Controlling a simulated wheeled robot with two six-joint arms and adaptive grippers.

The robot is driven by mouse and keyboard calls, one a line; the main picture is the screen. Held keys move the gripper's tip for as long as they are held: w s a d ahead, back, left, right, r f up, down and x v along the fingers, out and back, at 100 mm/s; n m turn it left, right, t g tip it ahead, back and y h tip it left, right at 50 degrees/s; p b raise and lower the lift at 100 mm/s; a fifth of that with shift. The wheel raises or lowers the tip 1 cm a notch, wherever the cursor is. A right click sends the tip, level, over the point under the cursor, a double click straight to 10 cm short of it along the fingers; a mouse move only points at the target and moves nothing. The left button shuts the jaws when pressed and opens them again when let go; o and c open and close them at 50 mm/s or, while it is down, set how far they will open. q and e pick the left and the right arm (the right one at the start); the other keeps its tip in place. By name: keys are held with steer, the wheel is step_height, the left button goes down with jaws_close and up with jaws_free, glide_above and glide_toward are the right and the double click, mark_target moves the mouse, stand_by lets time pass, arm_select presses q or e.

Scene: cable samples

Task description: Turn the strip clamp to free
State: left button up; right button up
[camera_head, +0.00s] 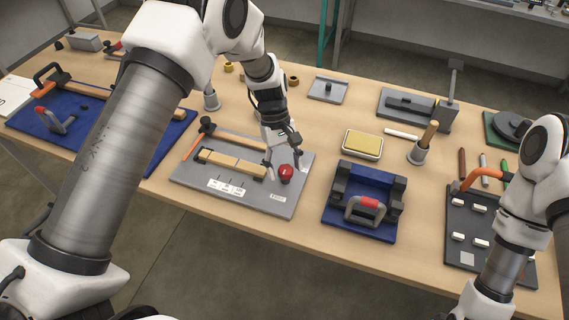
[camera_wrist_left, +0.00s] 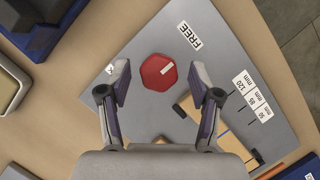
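The strip clamp's red knob (camera_head: 286,173) stands on a grey plate (camera_head: 187,172) at the table's front. In the left wrist view the knob (camera_wrist_left: 158,71) is faceted, with a white mark on its upper right part. A FREE label (camera_wrist_left: 189,35) lies beyond the knob, to the upper right. My right gripper is out of view.
A blue fixture with a red-handled clamp (camera_head: 366,211) stands to the right. A yellow sponge in a tray (camera_head: 362,144) lies behind it.

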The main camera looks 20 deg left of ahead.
arm_select(q)
steer(key=v, duration=1.2)
steer(key=shift+s, duration=0.1)
